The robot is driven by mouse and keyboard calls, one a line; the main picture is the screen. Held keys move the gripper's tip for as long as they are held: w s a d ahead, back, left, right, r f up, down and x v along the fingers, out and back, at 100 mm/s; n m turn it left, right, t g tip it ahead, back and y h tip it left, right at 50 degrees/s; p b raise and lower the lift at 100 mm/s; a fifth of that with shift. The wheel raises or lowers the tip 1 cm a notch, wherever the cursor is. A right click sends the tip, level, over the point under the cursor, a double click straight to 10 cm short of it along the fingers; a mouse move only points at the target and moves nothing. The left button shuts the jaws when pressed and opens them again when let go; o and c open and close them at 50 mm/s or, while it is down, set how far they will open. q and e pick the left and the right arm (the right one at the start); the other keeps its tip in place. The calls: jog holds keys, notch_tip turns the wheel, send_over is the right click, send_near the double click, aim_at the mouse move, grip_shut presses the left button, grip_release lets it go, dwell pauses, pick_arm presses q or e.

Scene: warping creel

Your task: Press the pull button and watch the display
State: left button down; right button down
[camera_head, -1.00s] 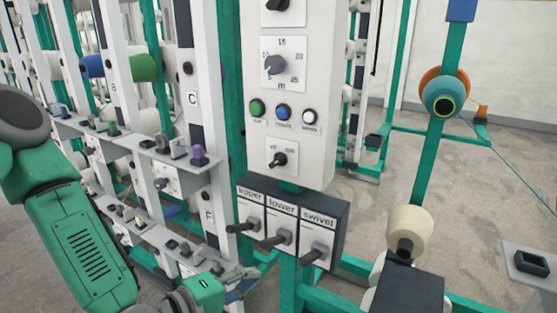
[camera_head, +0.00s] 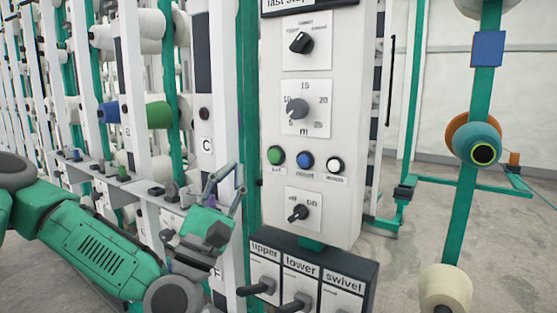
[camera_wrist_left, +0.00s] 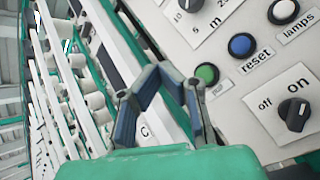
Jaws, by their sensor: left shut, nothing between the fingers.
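The green pull button (camera_head: 275,156) is the leftmost of three round buttons on the white control panel (camera_head: 348,140). It also shows in the left wrist view (camera_wrist_left: 207,73), just right of my fingers. My left gripper (camera_head: 238,177) is shut and empty, left of the panel and a little lower than the button in the picture. It appears apart from the button. In the left wrist view the fingers (camera_wrist_left: 160,68) bend inward toward each other. A dark-edged strip reading "last stop" (camera_head: 297,4) is cut off at the top; no display face is visible. My right gripper is out of view.
A blue reset button (camera_head: 305,160) and white lamps button (camera_head: 334,165) sit beside the green one. Rotary knobs are above and below. A switch box (camera_head: 318,265) marked upper, lower and swivel juts out below. Creel posts and bobbins stand at left, close to my arm.

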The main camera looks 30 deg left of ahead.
aim_at(275, 156)
pick_arm(q)
jog(key=w, duration=0.9)
jog(key=shift+d+f, duration=0.1)
jog(key=shift+d, duration=0.1)
dwell(0.3)
jog(key=shift+b, duration=0.4)
dwell(0.8)
jog(key=shift+w, duration=0.2)
jog(key=shift+w+d, duration=0.1)
